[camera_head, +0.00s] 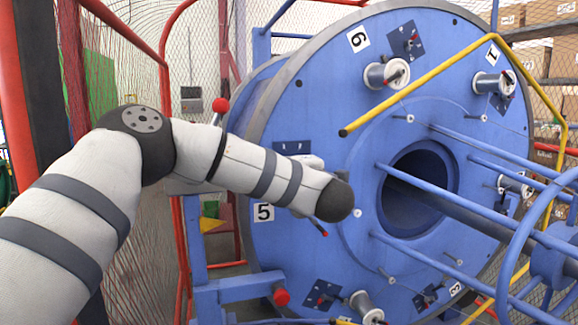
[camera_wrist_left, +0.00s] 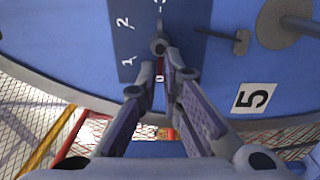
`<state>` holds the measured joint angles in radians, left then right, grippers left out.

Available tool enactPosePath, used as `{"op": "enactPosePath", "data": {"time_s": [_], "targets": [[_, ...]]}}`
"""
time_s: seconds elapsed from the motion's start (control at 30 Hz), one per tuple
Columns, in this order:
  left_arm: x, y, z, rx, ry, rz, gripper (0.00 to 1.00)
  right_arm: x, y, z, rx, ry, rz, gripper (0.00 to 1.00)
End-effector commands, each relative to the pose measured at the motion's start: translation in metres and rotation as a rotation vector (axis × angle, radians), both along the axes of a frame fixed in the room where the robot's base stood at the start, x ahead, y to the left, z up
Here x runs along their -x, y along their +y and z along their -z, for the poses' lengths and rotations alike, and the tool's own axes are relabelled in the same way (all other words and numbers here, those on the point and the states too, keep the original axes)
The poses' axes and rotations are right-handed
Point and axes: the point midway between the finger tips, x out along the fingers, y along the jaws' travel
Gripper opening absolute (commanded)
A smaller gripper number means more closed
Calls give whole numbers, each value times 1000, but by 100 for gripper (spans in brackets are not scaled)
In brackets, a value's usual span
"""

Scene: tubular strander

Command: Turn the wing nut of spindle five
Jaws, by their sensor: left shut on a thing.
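In the left wrist view my left gripper (camera_wrist_left: 161,76) is shut, its two fingertips close together on a small grey part with a red tip between them. I take this for the wing nut (camera_wrist_left: 159,46) of spindle five; its grey hub shows just beyond the fingertips, on a dark scale plate (camera_wrist_left: 126,44) marked with numbers. The "5" label (camera_wrist_left: 254,97) lies right of the fingers. It also shows in the head view (camera_head: 263,212), beside my left arm, which hides the gripper and most of spindle five. My right gripper is not in view.
The large blue disc (camera_head: 325,100) carries several other spindles, including spindle six (camera_head: 386,73). A yellow bar (camera_head: 420,80) crosses in front of it. Blue rods (camera_head: 470,195) run right from its centre. Red posts and mesh fencing (camera_head: 175,215) stand close by my left arm.

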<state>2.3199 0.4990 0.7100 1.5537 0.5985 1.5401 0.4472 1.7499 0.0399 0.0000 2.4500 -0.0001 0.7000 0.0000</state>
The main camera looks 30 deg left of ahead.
Motion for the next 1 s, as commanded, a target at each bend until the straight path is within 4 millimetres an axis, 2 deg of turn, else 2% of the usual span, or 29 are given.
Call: {"op": "enactPosePath", "data": {"time_s": [0.4, 0.43, 0.5, 0.83, 1.0], "targets": [[0, -1, 0, 5, -6, 2, 0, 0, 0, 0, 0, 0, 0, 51], [0, -1, 0, 5, -6, 2, 13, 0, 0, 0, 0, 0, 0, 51], [0, -1, 0, 5, -5, 2, 27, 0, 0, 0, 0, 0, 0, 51], [2, -4, 0, 3, -4, 2, 27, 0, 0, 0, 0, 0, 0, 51], [26, -33, -1, 3, -3, 6, 27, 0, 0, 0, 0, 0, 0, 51]]}}
